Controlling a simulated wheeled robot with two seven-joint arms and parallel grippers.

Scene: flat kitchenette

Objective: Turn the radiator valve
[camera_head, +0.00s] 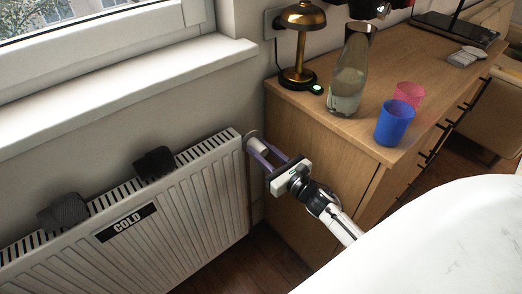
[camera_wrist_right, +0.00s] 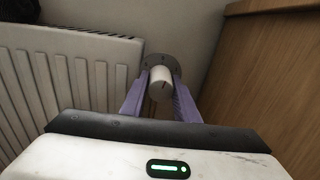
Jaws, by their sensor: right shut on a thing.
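The white radiator (camera_head: 180,215) stands under the window with a "COLD" label (camera_head: 127,222) on its front. Its valve (camera_head: 254,147), a white knob with a grey round base, sits at the radiator's upper right end. My right gripper (camera_head: 262,152) reaches in from the lower right and its purple fingers are shut on the knob. In the right wrist view the white knob (camera_wrist_right: 160,82) sits between the two fingers, with a dark mark on its face. My left gripper is not in view.
A wooden cabinet (camera_head: 310,140) stands close to the right of the valve. On it are a brass lamp (camera_head: 303,40), a glass carafe (camera_head: 348,75), a blue cup (camera_head: 394,123) and a pink cup (camera_head: 409,94).

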